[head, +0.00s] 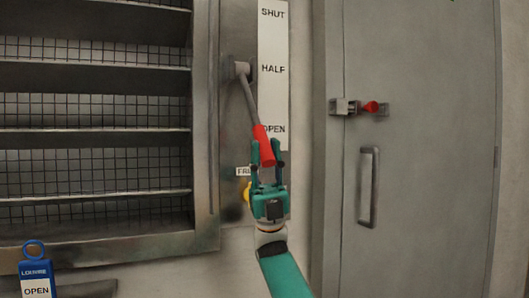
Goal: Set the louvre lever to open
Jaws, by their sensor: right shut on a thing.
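The louvre lever (250,103) is a grey rod on a pivot at the wall plate, with a red grip (264,146) at its lower end. It points down and slightly right, its grip beside and just below the OPEN mark of the white scale (272,45), which also reads HALF and SHUT above. My right gripper (267,150), teal and dark, is shut on the red grip from below. The louvre (95,78) at left has its slats about level, with mesh showing between them. My left gripper is not in view.
A grey door (425,220) with a handle (368,188) and a red-knobbed latch (358,107) stands at right. A blue tag reading LOUVRE OPEN (36,275) is at lower left. A yellow part (247,192) shows partly behind my right gripper, under a small label.

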